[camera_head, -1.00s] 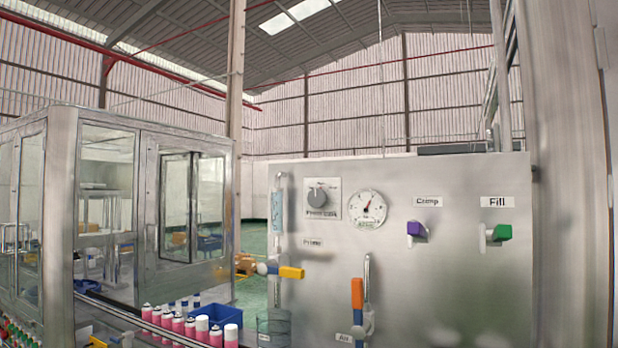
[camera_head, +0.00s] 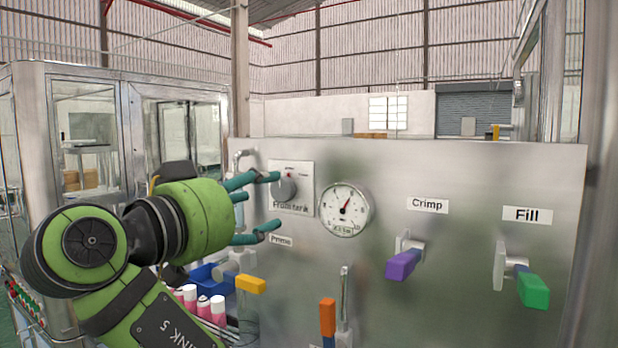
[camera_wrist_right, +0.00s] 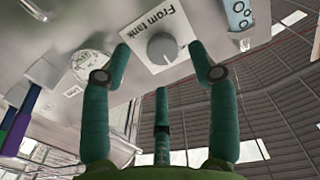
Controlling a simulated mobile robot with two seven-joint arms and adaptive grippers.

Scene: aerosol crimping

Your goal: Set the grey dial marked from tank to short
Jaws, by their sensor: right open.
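The grey dial (camera_head: 285,189) is a round knob on a white plate labelled "From tank" (camera_head: 291,206), on the upper left of the steel panel. Its setting is too small to read. My left gripper is not in view.
A round gauge (camera_head: 345,209) sits just right of the dial plate. A yellow handle (camera_head: 250,284), orange handle (camera_head: 327,318), purple handle (camera_head: 403,265) and green handle (camera_head: 533,291) stick out of the panel. Pink cans (camera_head: 204,308) and a blue bin (camera_head: 207,274) stand at lower left.

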